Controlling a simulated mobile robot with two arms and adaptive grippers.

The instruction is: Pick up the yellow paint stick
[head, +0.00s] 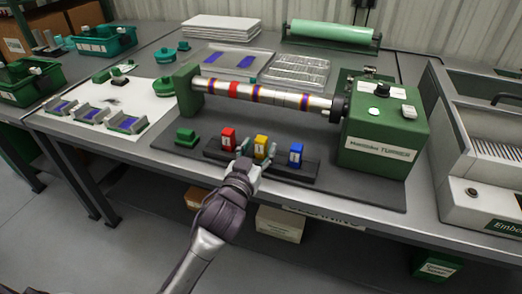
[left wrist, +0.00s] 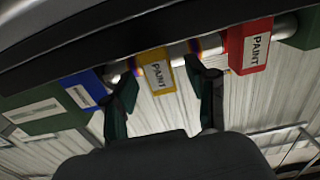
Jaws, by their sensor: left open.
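The yellow paint stick (head: 261,147) stands upright in the dark holder (head: 213,152) at the bench's front, between the red paint stick (head: 228,138) and the blue paint stick (head: 296,154). My left gripper (head: 257,153) is at the yellow stick, with its fingers on either side of it. In the left wrist view, the yellow stick (left wrist: 156,72) shows between the open, green-tipped fingers of the gripper (left wrist: 161,82). I see no clear contact. The red stick (left wrist: 249,46) and blue stick (left wrist: 82,90) are outside the fingers. My right gripper is not in view.
Behind the holder, a striped roller (head: 262,94) runs to the green turner machine (head: 378,135). A grey embossing machine (head: 485,150) stands at the right. Several trays and parts lie at the left.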

